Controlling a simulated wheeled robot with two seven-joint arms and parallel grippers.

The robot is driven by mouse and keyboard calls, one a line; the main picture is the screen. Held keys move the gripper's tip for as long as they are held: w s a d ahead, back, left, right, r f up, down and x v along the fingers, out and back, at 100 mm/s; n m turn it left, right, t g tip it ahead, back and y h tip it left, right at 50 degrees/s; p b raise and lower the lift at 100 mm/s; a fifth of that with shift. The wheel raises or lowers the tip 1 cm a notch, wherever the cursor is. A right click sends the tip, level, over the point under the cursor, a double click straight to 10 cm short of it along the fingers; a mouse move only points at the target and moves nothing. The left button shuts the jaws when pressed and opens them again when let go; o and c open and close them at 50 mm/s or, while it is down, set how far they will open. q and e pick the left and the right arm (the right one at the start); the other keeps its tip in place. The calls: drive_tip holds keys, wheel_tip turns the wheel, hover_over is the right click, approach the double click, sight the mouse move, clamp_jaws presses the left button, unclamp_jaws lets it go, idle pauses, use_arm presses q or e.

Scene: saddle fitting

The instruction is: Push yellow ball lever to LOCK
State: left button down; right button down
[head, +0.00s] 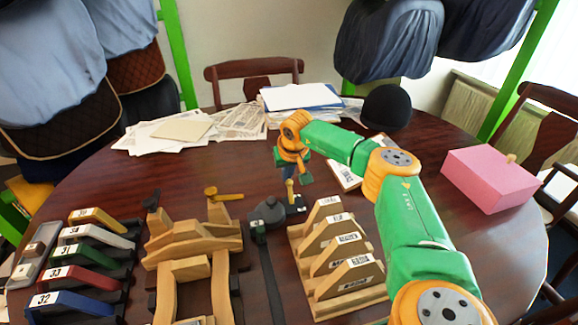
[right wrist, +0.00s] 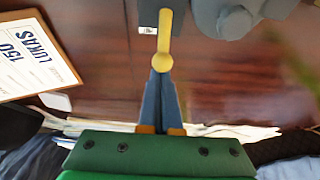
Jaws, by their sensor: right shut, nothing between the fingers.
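The yellow ball lever (head: 290,190) stands beside a dark grey device (head: 268,211) on the table, right under my right gripper. In the right wrist view, the lever (right wrist: 165,30) runs from the top to its round yellow ball (right wrist: 162,62). My right gripper (head: 292,178) is shut and empty, pointing down at the lever. In the right wrist view, its blue fingertips (right wrist: 162,75) are together right at the ball; I cannot tell whether they touch it. A small white label (right wrist: 147,30) sits beside the lever, its text unreadable. My left gripper is not in view.
A wooden saddle tree (head: 190,245) with another yellow knobbed handle (head: 222,194) stands to the left. A wooden rack of labelled pieces (head: 335,255) is close on the right. Numbered coloured bars (head: 75,260) lie far left. A pink box (head: 488,178) is at the right.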

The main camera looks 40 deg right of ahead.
sight(290, 182)
drive_tip(key=shift+s+a, duration=0.2)
drive_tip(key=shift+s, duration=0.15)
drive_tip(key=shift+s+a+p, duration=0.4)
drive_tip(key=shift+s+p, duration=0.05)
drive_tip(key=shift+s, duration=0.3)
drive_tip(key=shift+s+a+p, duration=0.4)
drive_tip(key=shift+s, duration=0.4)
drive_tip(key=shift+w+d, duration=0.25)
drive_tip(key=shift+w, duration=0.35)
wheel_tip(290, 182, up, 7)
drive_tip(key=p, duration=0.7)
drive_tip(key=shift+r, duration=0.15)
drive_tip(key=shift+f, duration=0.2)
